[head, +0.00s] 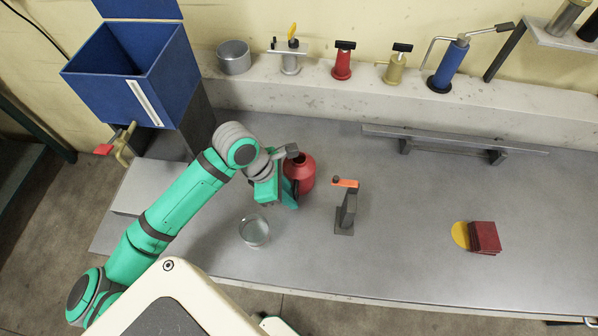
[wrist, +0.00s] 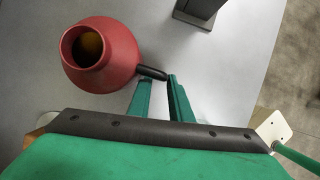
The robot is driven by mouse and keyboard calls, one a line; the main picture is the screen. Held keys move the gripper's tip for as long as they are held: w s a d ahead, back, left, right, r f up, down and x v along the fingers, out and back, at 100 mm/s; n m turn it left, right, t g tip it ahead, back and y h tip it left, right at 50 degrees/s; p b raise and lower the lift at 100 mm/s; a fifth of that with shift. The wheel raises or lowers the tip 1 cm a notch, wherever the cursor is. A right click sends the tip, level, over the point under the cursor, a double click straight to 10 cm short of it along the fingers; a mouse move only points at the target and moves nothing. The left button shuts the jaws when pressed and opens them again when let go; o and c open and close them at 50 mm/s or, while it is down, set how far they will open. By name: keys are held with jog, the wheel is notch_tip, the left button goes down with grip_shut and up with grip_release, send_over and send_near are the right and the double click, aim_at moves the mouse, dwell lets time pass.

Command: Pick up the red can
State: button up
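The red can (head: 307,173) stands on the grey bench, right beside my gripper (head: 288,194). In the wrist view the red can (wrist: 118,52) is at upper left, with a wide open mouth and something yellowish inside. A short black handle (wrist: 151,73) sticks out from its side towards my fingers. My gripper (wrist: 158,88) is open, with a gap between its two green fingers. The handle's end is at the fingertips; I cannot tell whether they touch it. Part of the can is hidden behind my gripper in the head view.
A clear glass (head: 254,231) stands left of my gripper. A grey stand with an orange handle (head: 345,204) is right of the can. A raised rail (head: 455,138), dark red blocks (head: 485,237) and a yellow disc (head: 460,234) lie farther right. A blue hopper (head: 130,75) stands at left.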

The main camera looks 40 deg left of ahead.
jog(key=shift+d, duration=0.1)
grip_shut()
jog(key=shift+w, duration=0.15)
dwell(1.0)
